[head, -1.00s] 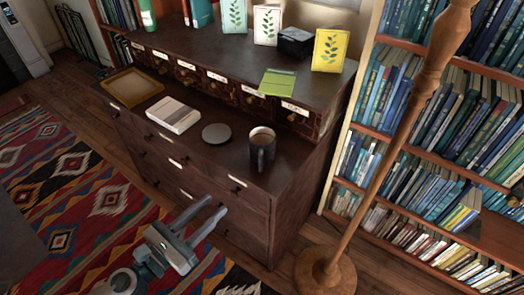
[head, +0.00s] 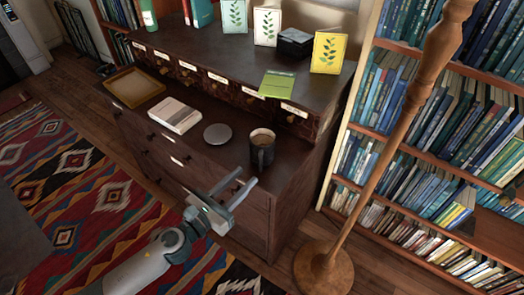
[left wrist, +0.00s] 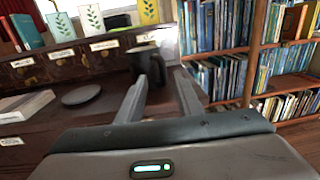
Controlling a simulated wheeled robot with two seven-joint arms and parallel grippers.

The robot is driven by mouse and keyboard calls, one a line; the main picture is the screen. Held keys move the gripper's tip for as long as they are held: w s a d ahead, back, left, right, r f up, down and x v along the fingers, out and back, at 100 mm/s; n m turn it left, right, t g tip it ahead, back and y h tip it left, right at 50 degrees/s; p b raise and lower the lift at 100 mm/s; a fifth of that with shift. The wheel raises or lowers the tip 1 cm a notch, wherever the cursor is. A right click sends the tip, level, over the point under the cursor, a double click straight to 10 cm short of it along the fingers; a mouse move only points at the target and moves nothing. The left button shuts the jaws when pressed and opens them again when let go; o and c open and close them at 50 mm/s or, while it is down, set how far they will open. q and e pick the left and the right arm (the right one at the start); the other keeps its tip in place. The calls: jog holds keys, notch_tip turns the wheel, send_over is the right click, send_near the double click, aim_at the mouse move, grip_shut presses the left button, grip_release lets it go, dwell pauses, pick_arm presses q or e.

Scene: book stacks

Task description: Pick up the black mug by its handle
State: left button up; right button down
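The black mug (head: 262,152) stands upright on the dark wooden cabinet's lower ledge, with a brownish content at its top. Its handle shows at its front, facing my gripper. In the left wrist view the mug (left wrist: 144,62) is just beyond the fingers, partly hidden by the left finger. My left gripper (head: 246,184) is open and empty, in front of the cabinet, just short of the mug and apart from it. It also shows in the left wrist view (left wrist: 169,84). My right gripper is in neither view.
A grey disc (head: 217,134) and a white book (head: 176,115) lie left of the mug on the ledge (head: 204,161). A wooden tray (head: 134,87) is farther left. A green card (head: 278,84) lies behind the mug. A wooden stand (head: 323,268) rises at the right, before bookshelves.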

aim_at(259, 166)
pick_arm(q)
jog(key=shift+p+x, duration=0.55)
jog(key=shift+x, duration=2)
jog(key=shift+s+d, duration=0.15)
jog(key=shift+d, duration=0.05)
jog(key=shift+r, duration=0.1)
grip_shut()
